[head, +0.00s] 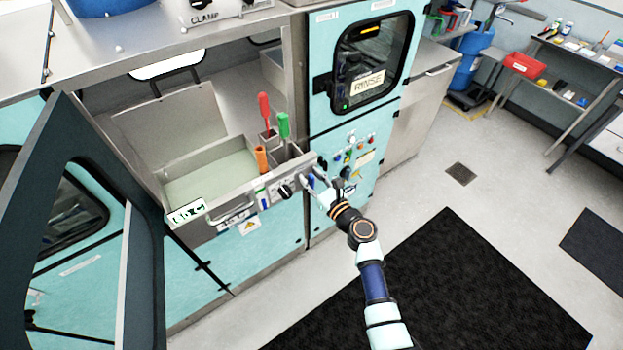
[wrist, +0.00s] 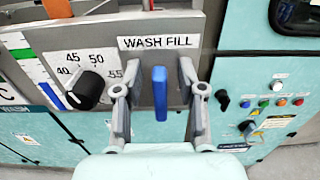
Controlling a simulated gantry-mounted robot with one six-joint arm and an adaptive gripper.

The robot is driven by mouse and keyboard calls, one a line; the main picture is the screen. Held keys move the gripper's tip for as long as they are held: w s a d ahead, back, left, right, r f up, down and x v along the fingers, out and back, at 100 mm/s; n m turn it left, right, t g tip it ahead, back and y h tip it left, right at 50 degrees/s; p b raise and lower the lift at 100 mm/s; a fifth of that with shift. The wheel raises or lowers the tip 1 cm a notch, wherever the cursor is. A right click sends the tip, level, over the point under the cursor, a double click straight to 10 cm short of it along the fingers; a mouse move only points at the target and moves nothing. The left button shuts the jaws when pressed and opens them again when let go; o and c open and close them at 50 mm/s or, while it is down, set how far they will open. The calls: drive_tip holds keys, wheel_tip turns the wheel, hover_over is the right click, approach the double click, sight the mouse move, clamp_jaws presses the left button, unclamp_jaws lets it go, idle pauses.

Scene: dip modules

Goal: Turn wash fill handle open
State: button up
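The wash fill handle (wrist: 160,92) is a blue lever pointing straight up and down, below the "WASH FILL" label (wrist: 155,42) in the wrist view. My gripper (wrist: 158,100) is open, with one grey finger on each side of the handle and gaps visible between fingers and handle. In the head view my gripper (head: 318,178) is at the right end of the wash module's front panel, and the handle is small and hard to make out there.
A black temperature knob (wrist: 86,90) sits left of the handle; it also shows in the head view (head: 286,191). Right of it is the rinse module's panel with colored buttons (wrist: 280,101). Red (head: 264,106), green (head: 284,125) and orange (head: 261,158) handles stand above the panel.

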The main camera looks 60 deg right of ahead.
clamp_jaws()
drive_tip(key=shift+a+f+n, duration=0.1)
drive_tip(key=shift+n, duration=0.2)
drive_tip(key=n+b, duration=0.1)
drive_tip(key=n, duration=0.1)
drive_tip(key=n+b, duration=0.1)
drive_tip(key=shift+w+a+f+n+b, duration=0.15)
drive_tip(key=shift+w+a+n+b, duration=0.1)
drive_tip(key=shift+n+b, duration=0.15)
drive_tip(key=shift+w+a+f+n+b, duration=0.1)
drive_tip(key=shift+a+f+n+b, duration=0.15)
drive_tip(key=shift+n+b, duration=1.65)
drive_tip(key=shift+w+a+f+n+b, duration=0.1)
drive_tip(key=shift+f+n+b, duration=0.2)
drive_tip(key=shift+n+b, duration=1.6)
drive_tip(key=shift+w+a+f+n+b, duration=0.2)
drive_tip(key=shift+n+b, duration=0.7)
drive_tip(key=shift+n, duration=2)
drive_tip(key=shift+s, duration=0.1)
